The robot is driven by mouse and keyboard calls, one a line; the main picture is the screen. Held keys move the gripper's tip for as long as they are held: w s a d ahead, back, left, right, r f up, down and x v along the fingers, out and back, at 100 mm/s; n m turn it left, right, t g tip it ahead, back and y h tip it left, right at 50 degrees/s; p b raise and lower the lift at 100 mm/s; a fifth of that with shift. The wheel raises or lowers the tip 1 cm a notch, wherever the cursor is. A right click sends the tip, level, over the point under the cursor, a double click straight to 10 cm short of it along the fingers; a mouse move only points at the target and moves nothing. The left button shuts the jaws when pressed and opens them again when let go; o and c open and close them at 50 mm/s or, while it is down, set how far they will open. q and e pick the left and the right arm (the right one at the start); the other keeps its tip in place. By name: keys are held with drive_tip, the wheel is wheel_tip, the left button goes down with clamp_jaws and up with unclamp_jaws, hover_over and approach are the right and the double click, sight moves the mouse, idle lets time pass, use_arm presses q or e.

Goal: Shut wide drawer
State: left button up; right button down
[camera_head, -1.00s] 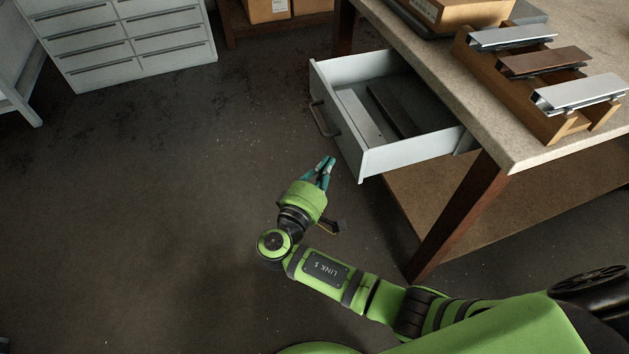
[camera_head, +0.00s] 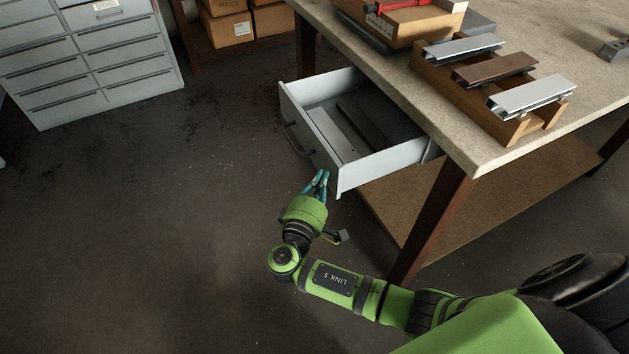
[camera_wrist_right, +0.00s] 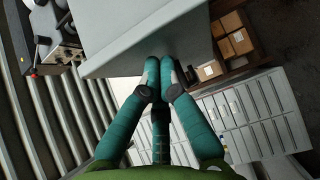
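The wide drawer (camera_head: 377,171) is grey and pulled out from under the workbench. Its front panel faces left and carries a bar handle (camera_head: 295,139). A pale flat piece (camera_head: 331,132) and a darker one lie inside it. My right gripper (camera_head: 321,174) has teal fingers and sits just left of the drawer's near front corner, clear of the handle. In the right wrist view, its fingertips (camera_wrist_right: 160,64) are together with nothing between them, close to a grey drawer panel (camera_wrist_right: 150,32). I cannot tell whether they touch it. My left gripper is out of view.
The workbench (camera_head: 455,140) bears a wooden rack (camera_head: 515,131) with three shutter profiles and a box (camera_head: 420,22). A bench leg (camera_head: 436,222) stands near my right arm. A grey cabinet (camera_head: 95,60) and cartons (camera_head: 229,30) are at the back. The floor left of the drawer is clear.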

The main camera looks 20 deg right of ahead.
sight(407, 155)
drive_tip(key=d, duration=1.1)
drive_tip(key=shift+w+d, duration=0.15)
drive_tip(key=d, duration=0.4)
drive_tip(key=d+b, duration=0.1)
drive_tip(key=d, duration=0.3)
drive_tip(key=d+b, duration=0.1)
drive_tip(key=d, duration=0.3)
drive_tip(key=shift+w, duration=0.25)
drive_tip(key=shift+d, duration=0.65)
drive_tip(key=shift+r, duration=0.1)
